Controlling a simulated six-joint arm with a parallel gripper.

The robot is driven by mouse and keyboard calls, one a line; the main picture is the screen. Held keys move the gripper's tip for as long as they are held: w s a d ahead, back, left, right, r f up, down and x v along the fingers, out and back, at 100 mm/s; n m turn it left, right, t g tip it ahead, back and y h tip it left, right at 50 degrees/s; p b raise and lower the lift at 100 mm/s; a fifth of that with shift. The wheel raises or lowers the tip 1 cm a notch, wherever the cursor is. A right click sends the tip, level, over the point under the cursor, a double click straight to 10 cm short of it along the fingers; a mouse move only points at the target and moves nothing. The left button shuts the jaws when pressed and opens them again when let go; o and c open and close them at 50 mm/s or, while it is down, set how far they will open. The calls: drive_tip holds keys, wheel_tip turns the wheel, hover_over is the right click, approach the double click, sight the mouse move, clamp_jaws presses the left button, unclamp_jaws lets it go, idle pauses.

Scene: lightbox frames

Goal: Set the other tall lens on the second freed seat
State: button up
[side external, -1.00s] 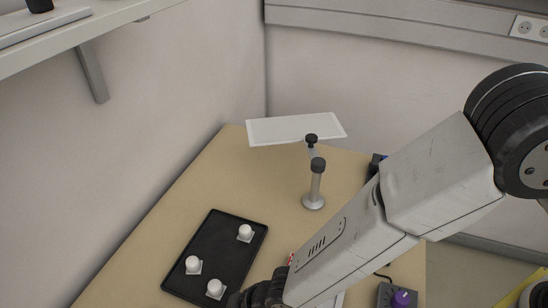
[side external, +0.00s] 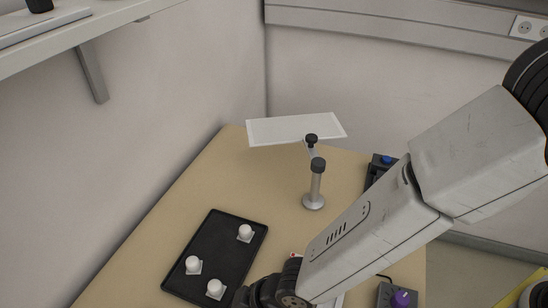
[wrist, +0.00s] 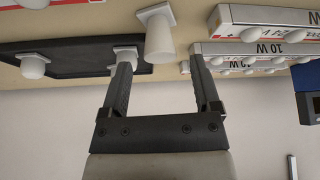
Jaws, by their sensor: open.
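In the wrist view, which looks upside down, my gripper (wrist: 160,62) is open, its fingers reaching toward the table. A tall white lens (wrist: 158,36) on a square base shows between and beyond the fingertips, apart from them, beside the black tray's edge. No jaw contact shows. Shorter white domed lenses sit on the tray (wrist: 75,50), one at the left (wrist: 33,66) and one (wrist: 124,57) partly behind the left finger. Lamp boxes marked in watts (wrist: 272,47) hold several white domes. In the side view my jaws are hidden.
In the side view the black tray (side external: 228,255) carries three white lenses on square bases. A lamp stand (side external: 314,190) with a flat white panel (side external: 296,129) rises behind. A purple-knobbed box (side external: 398,297) stands at the right. The table between tray and stand is clear.

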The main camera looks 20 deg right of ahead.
drive_tip(key=shift+v, duration=2.25)
drive_tip(key=w+d+r+m+h, duration=0.1)
drive_tip(key=w+d+r+m, duration=0.2)
drive_tip(key=d, duration=0.7)
drive_tip(key=w+d+r+m+h, duration=0.2)
drive_tip(key=w+d, duration=0.2)
drive_tip(key=d, duration=0.6)
drive_tip(key=s+d+r+m+h, duration=0.1)
drive_tip(key=s+d+m, duration=0.1)
drive_tip(key=d, duration=0.7)
drive_tip(key=s+d+r+m+h, duration=0.1)
drive_tip(key=s+d+m, duration=0.2)
drive_tip(key=d, duration=0.7)
drive_tip(key=shift+m+g, duration=0.3)
drive_tip(key=shift+m, duration=0.1)
drive_tip(key=shift+o, duration=0.2)
drive_tip(key=shift+s+d, duration=0.15)
drive_tip(key=shift+d, duration=0.05)
drive_tip(key=shift+o, duration=0.3)
